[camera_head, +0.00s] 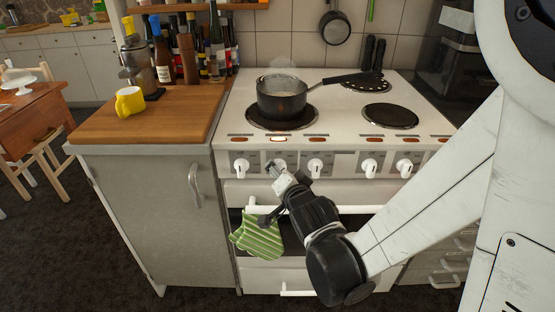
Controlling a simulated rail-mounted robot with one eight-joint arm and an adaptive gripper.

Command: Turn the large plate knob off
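The white cooker (343,126) has a row of white knobs on its front panel. Knobs show at the far left (240,168), in the middle (315,168) and at the right (369,168). The panel spot between the far-left and middle knobs is largely covered by my gripper (281,179), with a brightly lit lamp (279,139) above it. My gripper points up at that spot; contact with a knob and the finger gap cannot be made out. A steaming saucepan (282,103) stands on the large front-left plate (253,118). No label shows which knob is the large plate's.
A green striped cloth (259,239) hangs on the oven handle, just below and left of my gripper. The saucepan's black handle reaches right over the hob. A wooden counter (150,123) with a yellow mug (130,102) and bottles adjoins on the left.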

